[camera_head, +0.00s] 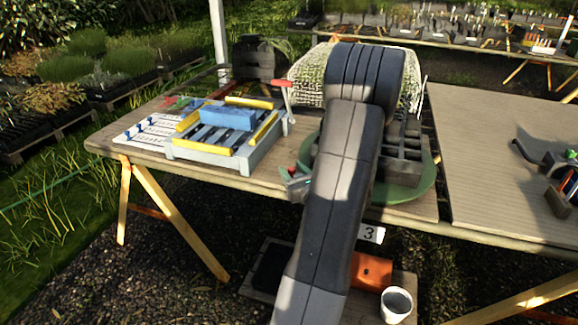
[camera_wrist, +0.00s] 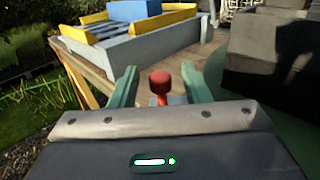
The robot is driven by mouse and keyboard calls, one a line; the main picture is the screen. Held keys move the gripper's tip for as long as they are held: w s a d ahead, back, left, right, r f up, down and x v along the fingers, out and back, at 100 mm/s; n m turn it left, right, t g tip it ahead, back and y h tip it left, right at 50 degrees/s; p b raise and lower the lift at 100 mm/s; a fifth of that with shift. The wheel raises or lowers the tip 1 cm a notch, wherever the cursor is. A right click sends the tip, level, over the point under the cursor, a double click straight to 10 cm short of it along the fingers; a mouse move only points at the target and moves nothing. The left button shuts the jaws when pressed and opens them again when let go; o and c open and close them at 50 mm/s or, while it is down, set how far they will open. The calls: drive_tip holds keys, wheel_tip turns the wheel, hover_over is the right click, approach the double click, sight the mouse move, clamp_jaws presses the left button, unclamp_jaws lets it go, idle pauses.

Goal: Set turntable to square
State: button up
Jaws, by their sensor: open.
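The turntable is a round green disc (camera_head: 428,186) on the wooden bench, partly hidden behind my arm. It also shows at the right in the wrist view (camera_wrist: 214,68). A dark grey compartmented tray (camera_head: 402,150) stands on it, and its grey side (camera_wrist: 265,60) fills the upper right of the wrist view. A red knob (camera_wrist: 160,82) on a red stem stands between the green fingers of my gripper (camera_wrist: 159,70), with gaps on both sides. My gripper is open. In the head view my gripper (camera_head: 296,181) is low at the turntable's left edge.
A grey frame with yellow bars and a blue block (camera_head: 228,118) stands left on the bench, with a red-handled lever (camera_head: 284,84) at its corner. A white pegged board (camera_head: 145,131) is farther left. A ribbed board (camera_head: 500,160) is at right. A white cup (camera_head: 396,304) stands below.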

drive_tip(key=shift+x, duration=1.5)
drive_tip(key=shift+c, duration=0.4)
clamp_jaws()
drive_tip(key=shift+s, duration=0.15)
